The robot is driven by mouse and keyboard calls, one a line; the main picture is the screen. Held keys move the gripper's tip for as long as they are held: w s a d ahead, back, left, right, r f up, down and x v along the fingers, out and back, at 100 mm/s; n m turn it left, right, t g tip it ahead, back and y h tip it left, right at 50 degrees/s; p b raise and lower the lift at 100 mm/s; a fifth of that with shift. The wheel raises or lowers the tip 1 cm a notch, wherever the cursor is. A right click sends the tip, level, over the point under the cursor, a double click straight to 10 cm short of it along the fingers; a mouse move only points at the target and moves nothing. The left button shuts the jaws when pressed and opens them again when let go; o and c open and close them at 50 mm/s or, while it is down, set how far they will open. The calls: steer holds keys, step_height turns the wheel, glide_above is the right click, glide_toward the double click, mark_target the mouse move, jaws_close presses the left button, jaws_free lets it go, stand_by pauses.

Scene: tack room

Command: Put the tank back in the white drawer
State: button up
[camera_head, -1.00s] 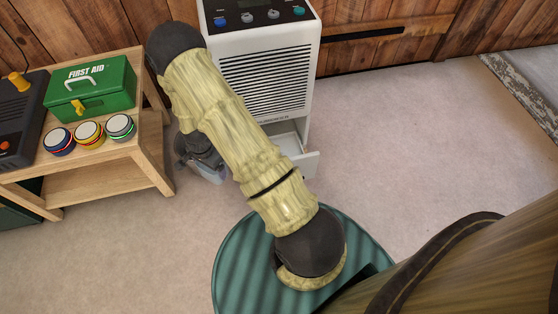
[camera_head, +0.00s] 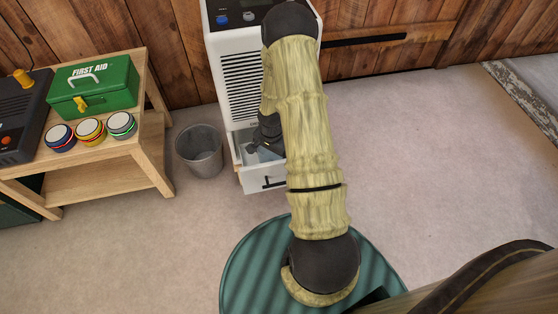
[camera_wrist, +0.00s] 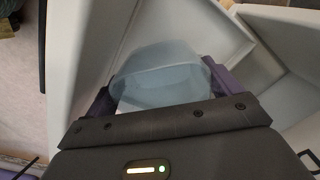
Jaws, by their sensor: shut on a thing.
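The white drawer (camera_head: 268,178) is pulled open at the bottom of the white appliance (camera_head: 237,75). My gripper (camera_head: 263,145) is at the drawer opening, partly hidden by my arm. In the wrist view my gripper (camera_wrist: 165,95) is shut on the tank, a translucent pale-blue container (camera_wrist: 162,72), with one dark finger on each side. White walls of the drawer or appliance surround the tank closely there. In the head view only a small grey-blue part of the tank (camera_head: 252,150) shows at the opening. I cannot tell whether it touches the drawer floor.
A grey waste bin (camera_head: 199,152) stands on the carpet just left of the drawer. A wooden table (camera_head: 105,150) further left bears a green first aid box (camera_head: 92,87) and several round buttons. The carpet to the right is clear.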

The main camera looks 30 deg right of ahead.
mark_target(273, 156)
steer(key=shift+s+d, duration=0.15)
steer(key=shift+d, duration=0.3)
steer(key=shift+f, duration=0.1)
step_height(273, 156, down, 4)
steer(key=b, duration=0.3)
steer(key=shift+r+b, duration=0.2)
steer(key=shift+b, duration=0.2)
steer(key=shift+r, duration=0.1)
steer(key=o, duration=1)
